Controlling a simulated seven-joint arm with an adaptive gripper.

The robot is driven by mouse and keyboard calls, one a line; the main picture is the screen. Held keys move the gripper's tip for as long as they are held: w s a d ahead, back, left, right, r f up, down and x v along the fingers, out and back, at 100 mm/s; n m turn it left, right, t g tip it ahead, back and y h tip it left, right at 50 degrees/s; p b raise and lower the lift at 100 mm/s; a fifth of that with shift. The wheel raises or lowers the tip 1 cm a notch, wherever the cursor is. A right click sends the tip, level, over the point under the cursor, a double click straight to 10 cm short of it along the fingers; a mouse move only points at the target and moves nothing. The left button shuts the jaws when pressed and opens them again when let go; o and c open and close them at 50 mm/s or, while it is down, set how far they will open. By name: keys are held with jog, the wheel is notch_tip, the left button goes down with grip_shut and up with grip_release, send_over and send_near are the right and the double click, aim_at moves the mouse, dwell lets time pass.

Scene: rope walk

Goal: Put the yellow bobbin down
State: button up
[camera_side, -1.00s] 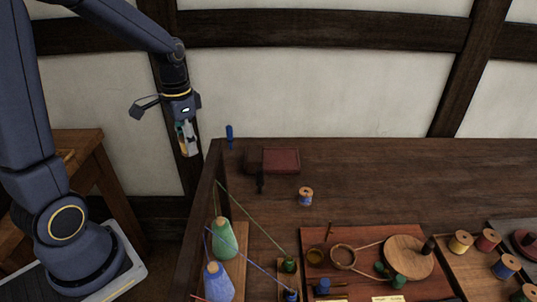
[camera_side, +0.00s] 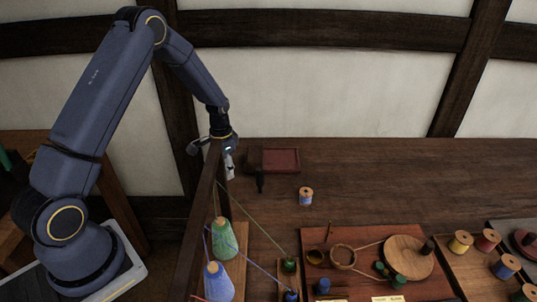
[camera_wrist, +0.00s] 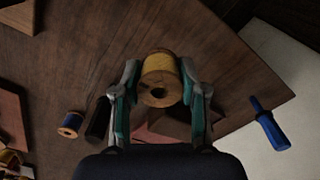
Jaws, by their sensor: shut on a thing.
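My gripper (camera_wrist: 160,84) is shut on the yellow bobbin (camera_wrist: 160,70), a yellow-wound spool with a wooden end and a dark hole facing the wrist camera. A finger grips each side of it. In the side view my gripper (camera_side: 230,168) is at the far left of the table, behind the upright wooden frame. The held bobbin cannot be made out there. The wrist view shows brown tabletop (camera_wrist: 95,35) beyond it. I cannot tell whether the bobbin touches the table.
Green and blue cones (camera_side: 224,240) with taut threads stand front left. The back middle of the table is clear.

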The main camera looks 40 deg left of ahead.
aim_at(230, 185)
jog(key=shift+w+a+f, duration=0.15)
jog(key=shift+w+f, duration=0.4)
jog(key=shift+f, duration=0.1)
jog(key=shift+w+f, duration=0.2)
jog(key=shift+f, duration=1.5)
jog(key=shift+f, duration=0.2)
jog(key=o, duration=1)
